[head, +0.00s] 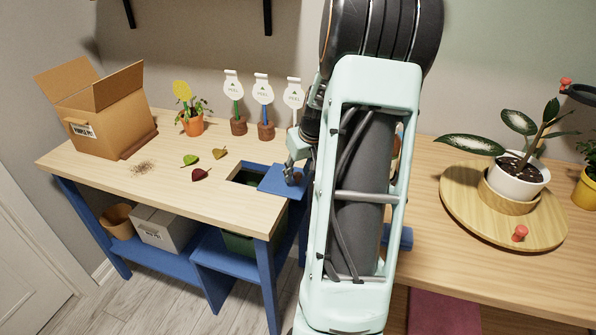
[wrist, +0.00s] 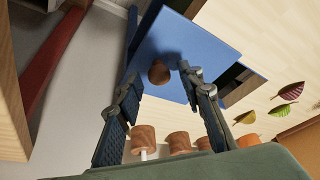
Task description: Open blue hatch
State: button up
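The blue hatch (head: 272,183) is a flat panel in the tabletop, left of my arm in the head view. A dark opening (head: 244,178) shows beside its left edge. In the wrist view the blue hatch (wrist: 190,45) fills the upper middle, with a round wooden knob (wrist: 159,72) on it. My gripper (wrist: 157,75) is open, with one finger on each side of the knob in that view and visible gaps between. In the head view my gripper (head: 292,172) is over the hatch, and my arm hides part of the area to its right.
Several loose leaves (head: 200,174) lie left of the opening. Peel-labelled stakes in small pots (head: 266,131) stand behind the hatch. A cardboard box (head: 105,115) is at the far left. A potted plant on a round wooden board (head: 460,205) stands at the right.

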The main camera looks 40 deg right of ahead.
jog(key=v, duration=1.2)
dwell(0.6)
